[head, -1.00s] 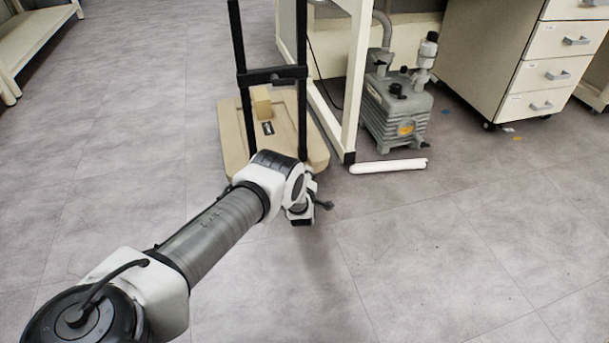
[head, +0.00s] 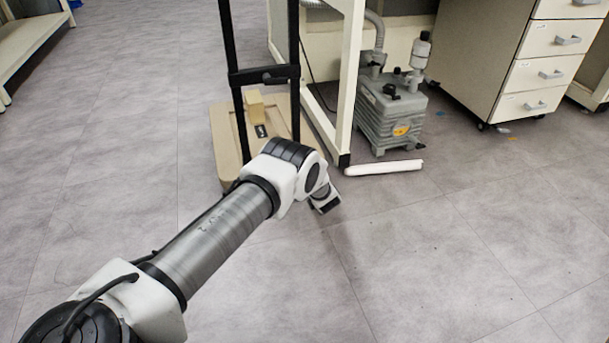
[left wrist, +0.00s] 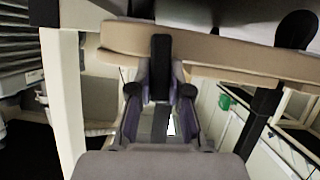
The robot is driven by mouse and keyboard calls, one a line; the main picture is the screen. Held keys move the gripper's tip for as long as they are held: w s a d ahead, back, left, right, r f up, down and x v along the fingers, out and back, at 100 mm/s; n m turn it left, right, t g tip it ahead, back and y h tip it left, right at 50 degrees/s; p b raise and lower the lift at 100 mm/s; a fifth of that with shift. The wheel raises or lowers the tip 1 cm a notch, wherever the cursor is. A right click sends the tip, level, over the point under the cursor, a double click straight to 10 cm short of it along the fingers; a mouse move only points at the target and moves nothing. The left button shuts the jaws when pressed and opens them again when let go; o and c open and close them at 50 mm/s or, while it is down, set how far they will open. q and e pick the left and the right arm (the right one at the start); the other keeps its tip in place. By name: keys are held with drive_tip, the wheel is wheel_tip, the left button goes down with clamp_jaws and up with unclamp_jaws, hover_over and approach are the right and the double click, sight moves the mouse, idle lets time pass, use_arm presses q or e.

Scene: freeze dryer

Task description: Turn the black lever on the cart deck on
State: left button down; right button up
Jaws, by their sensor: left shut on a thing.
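The cart deck (head: 221,146) is a beige board under the black cart frame, and its edge (left wrist: 230,58) runs across the upper part of the left wrist view. The black lever (left wrist: 160,62) stands upright in front of that edge. My left gripper (left wrist: 160,92) is shut on the lever, one finger on each side of it. My right gripper is in neither view.
A small tan block (head: 255,104) sits on the deck. A cream table leg (head: 349,90) stands right of the cart, with a grey pump (head: 391,118) behind it and a white rod (head: 384,167) on the floor. A drawer cabinet (head: 540,72) stands farther right. The front floor is clear.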

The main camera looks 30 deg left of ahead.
use_arm(q)
drive_tip(key=shift+w+d+m, duration=0.15)
drive_tip(key=shift+m, duration=0.25)
drive_tip(key=shift+g, duration=0.3)
drive_tip(key=c, duration=1.1)
unclamp_jaws()
drive_tip(key=v, duration=1.2)
drive_tip(key=shift+d+f, duration=0.1)
drive_tip(key=shift+f, duration=0.1)
